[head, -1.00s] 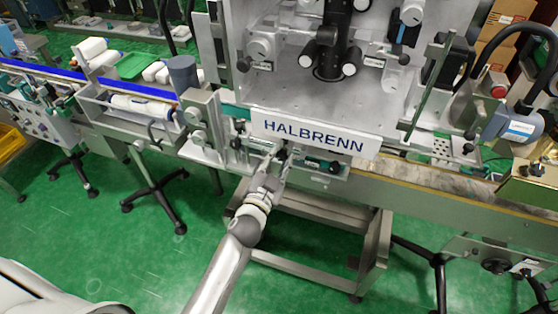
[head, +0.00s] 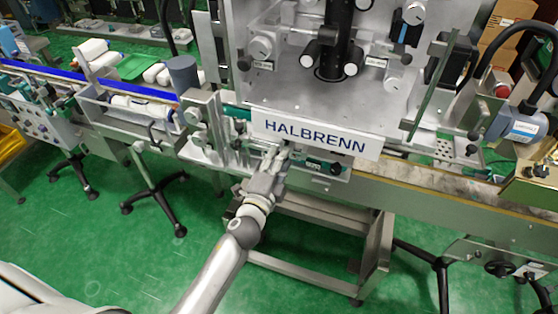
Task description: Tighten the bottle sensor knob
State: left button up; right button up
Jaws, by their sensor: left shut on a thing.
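My left gripper (head: 275,155) is at the front of the machine, just below the left half of the white HALBRENN sign (head: 315,136). Its fingers are shut on a small part there, which I take to be the bottle sensor knob. The fingers cover the knob, so its shape and how far it is turned cannot be seen. A green sensor-like unit with a black knob (head: 336,168) sits just right of the gripper, apart from it. My right gripper is not in view.
The conveyor rail (head: 430,196) runs to the right of the gripper. A metal bracket (head: 201,125) and a grey cup-shaped part (head: 183,74) stand to the left. A steel support frame (head: 310,215) is below. Green floor (head: 120,255) is open at lower left.

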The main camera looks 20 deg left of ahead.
pick_arm(q)
jog(key=m+p, duration=0.1)
jog(key=m, duration=1)
jog(key=shift+d+r+m, duration=0.1)
jog(key=shift+m, duration=0.2)
dwell(0.4)
jog(key=o, duration=1)
jog(key=shift+s, duration=0.1)
jog(key=s, duration=1.2)
jog(key=shift+a, duration=0.2)
